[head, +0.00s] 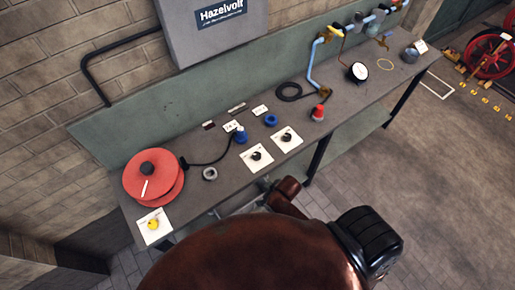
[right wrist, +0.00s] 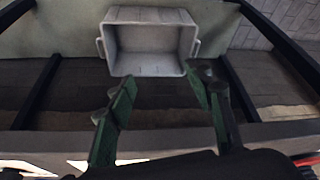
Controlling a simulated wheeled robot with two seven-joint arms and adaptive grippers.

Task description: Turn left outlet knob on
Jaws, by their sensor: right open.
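Two dark knobs on white plates sit near the front edge of the bench in the head view, a left one (head: 257,156) and a right one (head: 286,137). I cannot read their labels or tell which is an outlet knob. A yellow knob (head: 153,224) on a white plate sits at the bench's near left corner. My right gripper (right wrist: 160,80) is open and empty in the right wrist view, its green fingers spread below a grey bin in the picture. No knob shows between them. My left gripper is not in view.
The grey bin (right wrist: 150,45) stands in the right wrist view. On the bench (head: 225,185) are a red reel (head: 167,192), a blue fitting (head: 240,136), a grey ring (head: 210,174) and a red knob (head: 318,112). A Hazelvolt box (head: 212,38) hangs behind.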

